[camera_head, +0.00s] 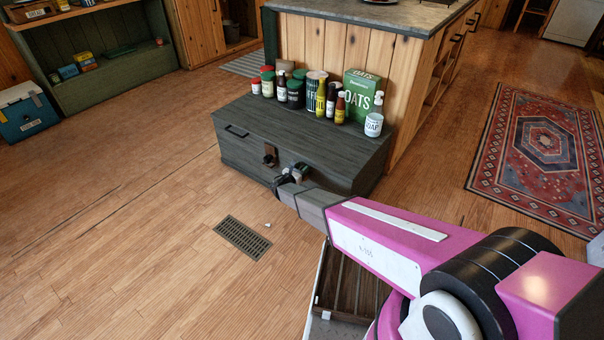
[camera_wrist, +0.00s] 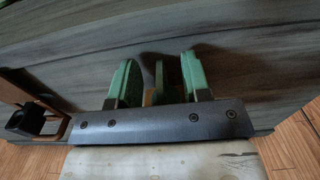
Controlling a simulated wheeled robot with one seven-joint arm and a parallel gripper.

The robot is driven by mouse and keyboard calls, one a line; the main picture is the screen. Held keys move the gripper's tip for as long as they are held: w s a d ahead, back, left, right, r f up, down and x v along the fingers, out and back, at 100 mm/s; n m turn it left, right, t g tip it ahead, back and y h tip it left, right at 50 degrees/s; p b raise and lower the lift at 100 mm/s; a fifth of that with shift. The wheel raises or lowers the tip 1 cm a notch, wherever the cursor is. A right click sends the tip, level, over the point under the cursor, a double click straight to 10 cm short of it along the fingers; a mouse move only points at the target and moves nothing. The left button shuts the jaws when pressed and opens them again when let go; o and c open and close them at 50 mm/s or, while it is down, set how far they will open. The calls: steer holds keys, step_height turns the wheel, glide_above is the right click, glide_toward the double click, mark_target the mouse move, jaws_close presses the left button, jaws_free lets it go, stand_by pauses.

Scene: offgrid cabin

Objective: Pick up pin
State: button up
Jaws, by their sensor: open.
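I cannot make out a pin for certain in either view. My gripper (camera_head: 289,177) is at the front face of the dark grey wooden chest (camera_head: 305,125), right of its brown and black latch (camera_head: 269,157). In the wrist view, its two green fingers (camera_wrist: 160,82) stand apart, facing the chest's grey wood. Narrow green and brown shapes show between the fingers; I cannot tell what they are. A black fitting with an opening (camera_wrist: 30,121), beside a brown strip, is left of the fingers. My gripper hides part of the chest front in the head view.
Jars, bottles and a green oats box (camera_head: 361,96) crowd the chest top. A floor vent (camera_head: 242,238) and a small white piece (camera_head: 267,224) are on the floor in front. A patterned rug (camera_head: 540,150) lies at right. The left floor is largely clear.

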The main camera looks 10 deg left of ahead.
mark_target(305, 158)
jaws_close()
steer(key=shift+r, duration=0.5)
step_height(305, 158, up, 4)
steer(key=shift+s+f, duration=0.15)
steer(key=shift+f, duration=0.1)
steer(key=s+a+r, duration=0.6)
steer(key=s+a, duration=0.2)
steer(key=shift+a+r, duration=0.2)
steer(key=shift+r, duration=0.2)
